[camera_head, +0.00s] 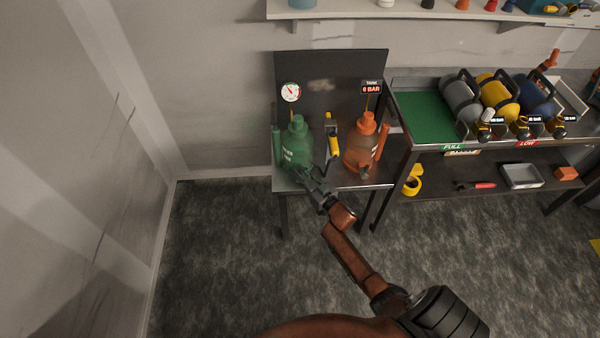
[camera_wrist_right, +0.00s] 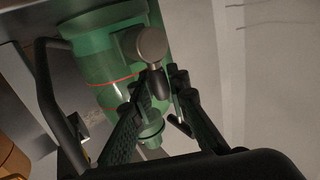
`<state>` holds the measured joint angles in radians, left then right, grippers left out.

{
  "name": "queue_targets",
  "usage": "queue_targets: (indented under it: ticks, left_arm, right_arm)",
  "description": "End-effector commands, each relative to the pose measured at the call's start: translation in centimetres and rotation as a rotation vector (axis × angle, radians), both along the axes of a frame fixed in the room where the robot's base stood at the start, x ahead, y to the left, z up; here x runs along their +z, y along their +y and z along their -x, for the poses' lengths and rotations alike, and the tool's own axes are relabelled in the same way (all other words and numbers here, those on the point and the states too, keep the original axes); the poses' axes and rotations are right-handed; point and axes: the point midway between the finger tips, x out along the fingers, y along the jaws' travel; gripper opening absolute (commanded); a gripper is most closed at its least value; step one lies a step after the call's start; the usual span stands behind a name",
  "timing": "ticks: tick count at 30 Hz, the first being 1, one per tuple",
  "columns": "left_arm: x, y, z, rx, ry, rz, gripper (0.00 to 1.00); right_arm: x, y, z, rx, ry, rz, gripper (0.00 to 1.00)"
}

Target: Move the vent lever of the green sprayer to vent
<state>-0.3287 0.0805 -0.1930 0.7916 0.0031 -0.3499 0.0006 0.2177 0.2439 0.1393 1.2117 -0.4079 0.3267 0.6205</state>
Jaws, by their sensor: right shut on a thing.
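The green sprayer (camera_head: 297,140) stands upright at the left of the small metal bench, and its green body also fills the upper middle of the right wrist view (camera_wrist_right: 95,62). In that view a round metal knob (camera_wrist_right: 151,44) sits on its side, with the short dark vent lever (camera_wrist_right: 158,84) pointing down from it. My right gripper (camera_head: 312,182) is at the front of the green sprayer. Its fingertips in the wrist view (camera_wrist_right: 160,88) are shut on the lever from both sides. The lever is hidden by the gripper in the head view. My left gripper is not in view.
An orange sprayer (camera_head: 360,148) stands to the right on the bench (camera_head: 345,182), with a yellow-handled tool (camera_head: 333,142) between. A rack (camera_head: 428,112) with several canisters stands right.

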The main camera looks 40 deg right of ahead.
Motion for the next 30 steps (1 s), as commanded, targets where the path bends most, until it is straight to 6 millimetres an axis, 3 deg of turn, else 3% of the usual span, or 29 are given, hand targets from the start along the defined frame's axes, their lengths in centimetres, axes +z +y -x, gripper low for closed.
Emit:
queue_targets:
  ticks: [11,18,30]
  left_arm:
    - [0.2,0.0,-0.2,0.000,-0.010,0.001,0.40]
    - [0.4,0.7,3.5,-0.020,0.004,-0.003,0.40]
    - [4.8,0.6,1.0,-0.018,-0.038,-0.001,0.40]
  right_arm:
    - [0.1,0.0,0.0,0.000,0.008,0.010,0.00]
    - [0.4,0.3,-0.2,-0.001,0.046,0.075,0.00]
    - [0.4,1.6,-0.9,0.000,0.210,0.342,0.00]
